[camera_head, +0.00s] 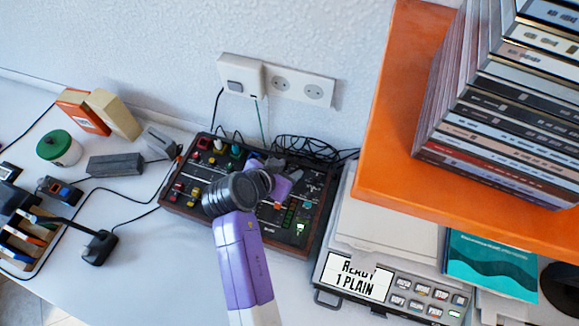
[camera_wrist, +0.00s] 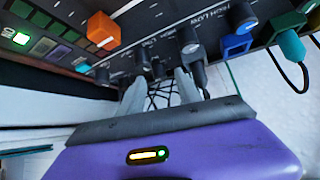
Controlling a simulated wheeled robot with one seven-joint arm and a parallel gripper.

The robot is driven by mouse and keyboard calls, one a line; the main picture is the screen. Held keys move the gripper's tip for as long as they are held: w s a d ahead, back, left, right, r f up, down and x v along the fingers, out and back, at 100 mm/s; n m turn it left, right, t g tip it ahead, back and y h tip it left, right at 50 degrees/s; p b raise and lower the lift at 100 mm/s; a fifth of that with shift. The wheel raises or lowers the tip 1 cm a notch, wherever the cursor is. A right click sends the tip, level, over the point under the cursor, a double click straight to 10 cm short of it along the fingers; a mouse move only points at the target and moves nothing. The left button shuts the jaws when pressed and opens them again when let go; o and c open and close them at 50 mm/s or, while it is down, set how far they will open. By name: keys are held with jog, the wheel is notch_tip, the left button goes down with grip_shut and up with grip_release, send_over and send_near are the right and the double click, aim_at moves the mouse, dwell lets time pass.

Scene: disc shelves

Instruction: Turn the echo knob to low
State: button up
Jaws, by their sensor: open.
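The dark mixer panel (camera_head: 185,165) with coloured knobs and buttons lies on the desk below the wall socket; it also fills the top of the wrist view (camera_wrist: 60,12). My gripper (camera_head: 285,178) is over its right half and hides part of the controls. In the wrist view my gripper (camera_wrist: 168,82) has two grey fingers apart, close to a row of dark knobs. One knob (camera_wrist: 143,58) is near the left finger, and another (camera_wrist: 188,42) is just beyond the right finger. I cannot read which is the echo knob or its setting. Contact is unclear.
Cables and coloured plugs (camera_wrist: 290,46) crowd the panel's back edge. An orange shelf (camera_head: 385,130) with stacked disc cases (camera_head: 500,130) stands to the right. A device with a "READY 1 PLAIN" display (camera_head: 355,277) sits below it. A green-lidded jar (camera_head: 58,150) is at left.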

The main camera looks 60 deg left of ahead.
jog(key=shift+w+a+f, duration=0.15)
jog(key=shift+w+f, duration=0.2)
jog(key=shift+f, duration=0.05)
grip_shut()
jog(key=shift+n+p, duration=0.3)
jog(key=n+y+p, duration=0.1)
jog(key=n+g+p, duration=0.1)
jog(key=n+y, duration=0.1)
jog(key=shift+w+d+r+g+y+p, duration=0.2)
jog(key=shift+d+g+y+p, duration=0.1)
jog(key=shift+g+p, duration=0.1)
jog(key=shift+f+n+g+y+p, duration=0.1)
jog(key=shift+n+g+y+p, duration=0.45)
jog(key=shift+n, duration=0.45)
jog(key=shift+f+n+g+y+p, duration=0.1)
jog(key=shift+n+g+y+p, duration=0.25)
jog(key=shift+n+g, duration=0.5)
jog(key=shift+n, duration=0.35)
